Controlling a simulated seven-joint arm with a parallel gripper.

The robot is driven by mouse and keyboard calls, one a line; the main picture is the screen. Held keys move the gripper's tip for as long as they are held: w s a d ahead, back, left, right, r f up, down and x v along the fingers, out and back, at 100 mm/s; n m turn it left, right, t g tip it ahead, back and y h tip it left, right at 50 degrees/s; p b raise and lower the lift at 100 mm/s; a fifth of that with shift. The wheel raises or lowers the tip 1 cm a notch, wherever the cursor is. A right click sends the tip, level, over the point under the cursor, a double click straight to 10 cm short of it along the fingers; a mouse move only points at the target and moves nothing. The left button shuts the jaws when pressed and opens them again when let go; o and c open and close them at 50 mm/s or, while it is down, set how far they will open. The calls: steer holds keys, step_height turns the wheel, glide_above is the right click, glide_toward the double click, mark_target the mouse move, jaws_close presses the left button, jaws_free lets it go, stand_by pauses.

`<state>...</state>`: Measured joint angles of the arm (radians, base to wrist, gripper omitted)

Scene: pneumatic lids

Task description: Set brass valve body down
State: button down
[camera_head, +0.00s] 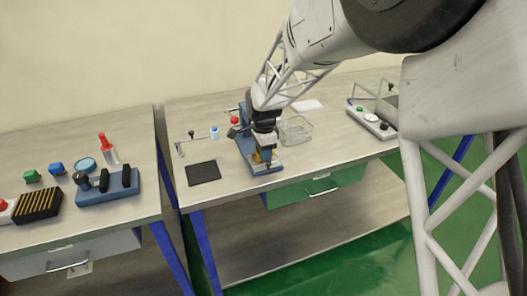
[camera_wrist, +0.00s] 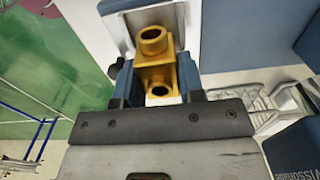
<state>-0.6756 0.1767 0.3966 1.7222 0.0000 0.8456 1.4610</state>
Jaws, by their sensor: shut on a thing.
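The brass valve body (camera_wrist: 157,72) is yellow, with two round openings facing the wrist camera. My gripper (camera_wrist: 157,88) is shut on it, with a blue finger on each side. In the head view, my gripper (camera_head: 263,151) points down at the blue fixture (camera_head: 261,168), and a little yellow of the valve body (camera_head: 257,157) shows at the fingertips. The valve body is over or at the front part of the fixture. I cannot tell whether it touches the surface below. In the wrist view, a pale grey plate lies behind it.
A dark mat (camera_head: 203,173) lies left of the fixture. A wire basket (camera_head: 296,130) stands close to its right. A grey control box (camera_head: 371,118) is at the far right. A separate left table (camera_head: 135,190) holds another blue fixture (camera_head: 108,188) and several buttons.

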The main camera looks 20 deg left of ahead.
steer(key=c, duration=1)
jaws_free()
steer(key=shift+f, duration=0.15)
step_height(320, 180, up, 12)
steer(key=shift+r, duration=0.2)
stand_by(0.6)
